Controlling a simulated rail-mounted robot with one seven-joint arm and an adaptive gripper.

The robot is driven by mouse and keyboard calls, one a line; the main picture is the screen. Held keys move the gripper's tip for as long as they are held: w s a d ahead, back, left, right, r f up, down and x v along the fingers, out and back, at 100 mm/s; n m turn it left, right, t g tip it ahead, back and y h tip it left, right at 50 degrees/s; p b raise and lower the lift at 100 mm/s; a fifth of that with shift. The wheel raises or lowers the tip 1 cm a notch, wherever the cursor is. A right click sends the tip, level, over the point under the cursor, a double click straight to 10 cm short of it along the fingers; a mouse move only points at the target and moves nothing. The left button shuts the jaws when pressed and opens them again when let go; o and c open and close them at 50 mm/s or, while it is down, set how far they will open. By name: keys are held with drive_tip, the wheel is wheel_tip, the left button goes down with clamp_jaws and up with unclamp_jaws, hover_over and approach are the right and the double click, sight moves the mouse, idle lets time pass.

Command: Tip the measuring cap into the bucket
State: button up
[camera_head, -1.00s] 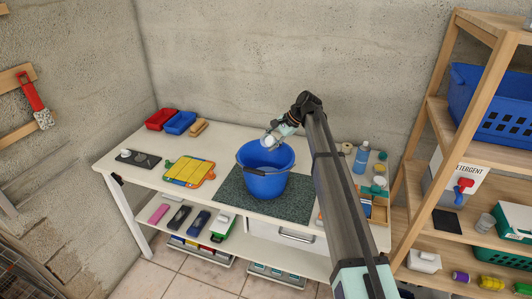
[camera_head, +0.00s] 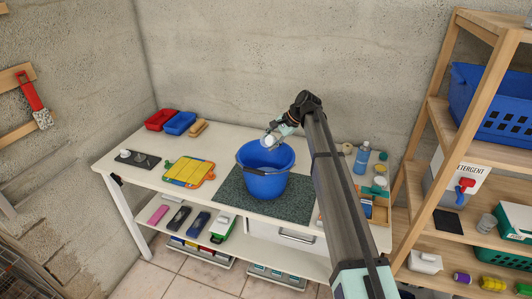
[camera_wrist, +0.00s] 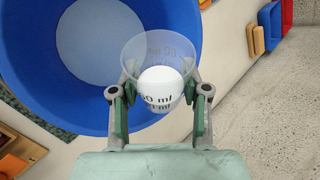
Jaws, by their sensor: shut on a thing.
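The measuring cap (camera_wrist: 158,52) is a clear cup with grey "60 ml" markings and white contents inside. My gripper (camera_wrist: 160,97) is shut on it, one finger on each side. In the head view the cap (camera_head: 268,141) is above the back rim of the blue bucket (camera_head: 265,184). In the wrist view the bucket (camera_wrist: 185,85) lies below and partly behind the cap, with a pale round area inside it. The bucket stands upright on a dark green mat (camera_head: 230,194). I cannot tell exactly how far the cap is tilted.
A yellow board (camera_head: 189,172), red tray (camera_head: 161,119) and blue tray (camera_head: 180,123) are on the bench to the left. A blue bottle (camera_head: 361,158) and small items stand to the right. A wooden shelf (camera_head: 440,105) is at far right.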

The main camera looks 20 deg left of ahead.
drive_tip(key=shift+s+r+n+t+b, duration=0.1)
drive_tip(key=shift+r+n+t+b, duration=0.45)
drive_tip(key=shift+t+b, duration=1.05)
idle(2.6)
drive_tip(key=shift+r+n+t+b, duration=0.3)
drive_tip(key=shift+t+b, duration=0.2)
drive_tip(key=shift+b, duration=0.55)
idle(1.8)
drive_tip(key=shift+r, duration=0.1)
drive_tip(key=shift+w+r+g+p, duration=0.15)
drive_tip(key=shift+w+g+p, duration=0.15)
drive_tip(key=shift+g+p, duration=0.35)
drive_tip(key=shift+f+m+g+p, duration=0.25)
drive_tip(key=shift+m+g+p, duration=0.2)
drive_tip(key=shift+p, duration=0.45)
drive_tip(key=shift+w+f+g+p, duration=0.1)
drive_tip(key=shift+f+g+p, duration=0.1)
drive_tip(key=shift+g+p, duration=0.45)
drive_tip(key=shift+f+m+p, duration=0.2)
drive_tip(key=shift+m+p, duration=0.1)
drive_tip(key=shift+p, duration=0.35)
drive_tip(key=shift+s+f+g, duration=0.25)
drive_tip(key=shift+f+g, duration=0.1)
drive_tip(key=shift+f, duration=0.05)
